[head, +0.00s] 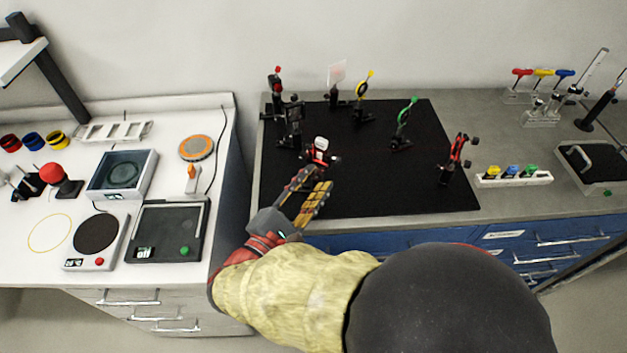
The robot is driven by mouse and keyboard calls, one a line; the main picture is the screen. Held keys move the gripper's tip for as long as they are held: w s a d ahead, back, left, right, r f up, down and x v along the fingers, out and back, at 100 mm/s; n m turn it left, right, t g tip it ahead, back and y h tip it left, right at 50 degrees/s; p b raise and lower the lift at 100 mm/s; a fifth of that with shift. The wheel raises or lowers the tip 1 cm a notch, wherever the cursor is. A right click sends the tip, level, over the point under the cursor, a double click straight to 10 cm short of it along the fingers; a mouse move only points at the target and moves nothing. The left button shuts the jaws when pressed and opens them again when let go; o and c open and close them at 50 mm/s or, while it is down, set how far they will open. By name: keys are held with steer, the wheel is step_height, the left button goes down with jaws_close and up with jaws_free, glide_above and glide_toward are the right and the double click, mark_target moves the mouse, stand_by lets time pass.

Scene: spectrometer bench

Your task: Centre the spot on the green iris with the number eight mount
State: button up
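The green iris (408,110) stands upright on a dark post on the black breadboard (390,190), right of its middle. No light spot can be made out on it. Several mirror mounts stand on the board: a dark one (292,122) at the left, a small red and white one (319,150) in front of it, and a red one (457,152) at the right. No number is legible, so I cannot tell which is number eight. My gripper (316,180) is just in front of the red and white mount, fingers apart with nothing visible between them; contact cannot be told.
A yellow iris (366,88), a white card (337,74) and a red-topped device (275,84) stand at the back of the board. A rack with coloured knobs (514,177) lies to the right. The board's front right is clear. A white bench (70,270) with instruments is left.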

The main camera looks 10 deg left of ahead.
steer(key=v, duration=1.1)
steer(key=shift+s, duration=0.25)
steer(key=shift+a, duration=0.1)
